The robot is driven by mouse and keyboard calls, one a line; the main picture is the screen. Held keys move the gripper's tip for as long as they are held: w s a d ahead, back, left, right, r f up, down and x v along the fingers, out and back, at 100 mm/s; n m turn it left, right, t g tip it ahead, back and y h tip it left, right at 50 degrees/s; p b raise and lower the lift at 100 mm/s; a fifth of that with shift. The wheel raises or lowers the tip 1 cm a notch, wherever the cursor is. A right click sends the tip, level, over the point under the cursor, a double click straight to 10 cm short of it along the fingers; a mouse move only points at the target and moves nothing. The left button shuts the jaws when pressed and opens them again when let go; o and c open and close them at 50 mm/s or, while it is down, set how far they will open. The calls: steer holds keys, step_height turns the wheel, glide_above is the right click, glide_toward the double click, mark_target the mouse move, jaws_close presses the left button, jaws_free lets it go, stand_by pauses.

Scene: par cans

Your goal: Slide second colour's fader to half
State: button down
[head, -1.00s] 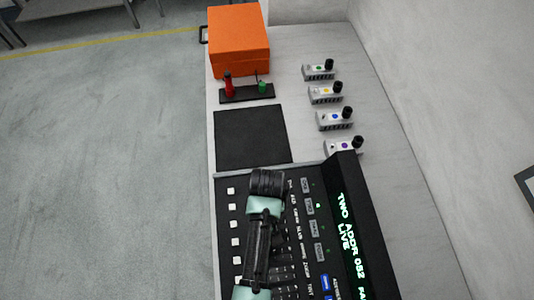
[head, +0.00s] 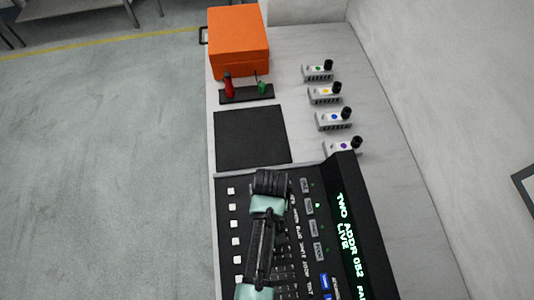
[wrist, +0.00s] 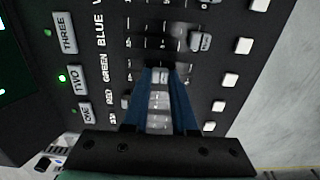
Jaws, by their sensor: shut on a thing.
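The black lighting console (head: 228,260) lies below the orange case in the head view. In the wrist view its fader rows carry the labels RED (wrist: 110,97), GREEN (wrist: 105,68) and BLUE (wrist: 100,35). My gripper (wrist: 160,74) has its blue fingers closed on a small grey fader cap (wrist: 160,77), in line with the GREEN label. Another grey cap (wrist: 200,42) stands further along a neighbouring row. The fingers hide part of the slots. In the head view my arm covers the faders and the fingertips are hidden.
A green light is lit beside button TWO (wrist: 78,80). The display (head: 345,225) reads "TWO ADDR 052" and "LIVE". White buttons (head: 231,207) line the console's left edge. Several small par cans (head: 333,118), an orange case (head: 239,42) and a black pad (head: 250,138) lie beyond.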

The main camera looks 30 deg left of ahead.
steer(key=c, duration=0.7)
jaws_free()
step_height(320, 180, up, 13)
steer(key=shift+b, duration=0.35)
steer(key=shift+w, duration=0.1)
